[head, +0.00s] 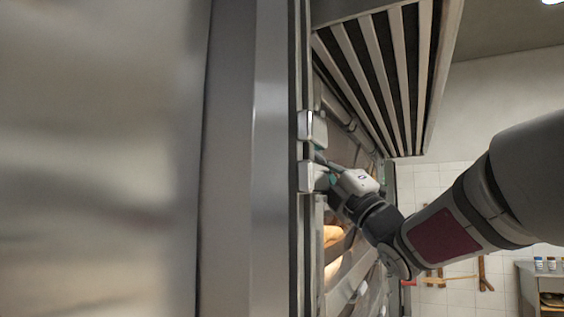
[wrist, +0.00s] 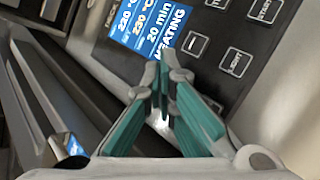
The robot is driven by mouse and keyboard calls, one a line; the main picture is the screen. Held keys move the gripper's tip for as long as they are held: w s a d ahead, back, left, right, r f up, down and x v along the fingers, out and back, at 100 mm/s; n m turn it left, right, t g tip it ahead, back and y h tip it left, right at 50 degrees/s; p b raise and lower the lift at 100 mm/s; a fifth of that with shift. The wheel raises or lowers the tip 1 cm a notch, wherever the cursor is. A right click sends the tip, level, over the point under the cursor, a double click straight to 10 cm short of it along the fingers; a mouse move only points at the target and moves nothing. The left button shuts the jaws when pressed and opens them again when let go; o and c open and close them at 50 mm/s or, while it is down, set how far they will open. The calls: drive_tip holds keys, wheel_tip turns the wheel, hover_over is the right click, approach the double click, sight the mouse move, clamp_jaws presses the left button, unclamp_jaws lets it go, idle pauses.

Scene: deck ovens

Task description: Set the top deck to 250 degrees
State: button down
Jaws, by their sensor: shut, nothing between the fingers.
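In the wrist view a black control panel (wrist: 214,62) carries a lit blue display (wrist: 146,24). The display reads 220 °C, 250 °C, 20 min and HEATING; its top line is hard to read. Square keys sit to its right, one marked LIGHT (wrist: 236,62) and one marked START (wrist: 266,9). My gripper (wrist: 164,58) is shut and empty, its teal fingers together. The tips are in front of the panel by the lower end of the display; I cannot tell whether they touch. In the head view my gripper (head: 322,164) is at the oven front, which shows almost edge-on.
A large metal surface (head: 230,160) fills the left of the head view. A slatted hood (head: 385,70) hangs above the oven front. Bread (head: 333,236) glows behind a lower oven door. A shelf with jars (head: 540,275) stands at the right, by a tiled wall.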

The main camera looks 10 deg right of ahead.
drive_tip(key=shift+s+d, duration=0.3)
drive_tip(key=shift+d, duration=0.1)
drive_tip(key=shift+f+b, duration=0.1)
drive_tip(key=shift+b, duration=0.5)
drive_tip(key=shift+w+a+b, duration=0.5)
drive_tip(key=shift+a+b, duration=0.15)
drive_tip(key=shift+b, duration=0.4)
idle(1.0)
drive_tip(key=shift+s+d+b, duration=0.3)
drive_tip(key=shift+s+d, duration=0.2)
drive_tip(key=shift+d, duration=0.15)
drive_tip(key=shift+b, duration=0.5)
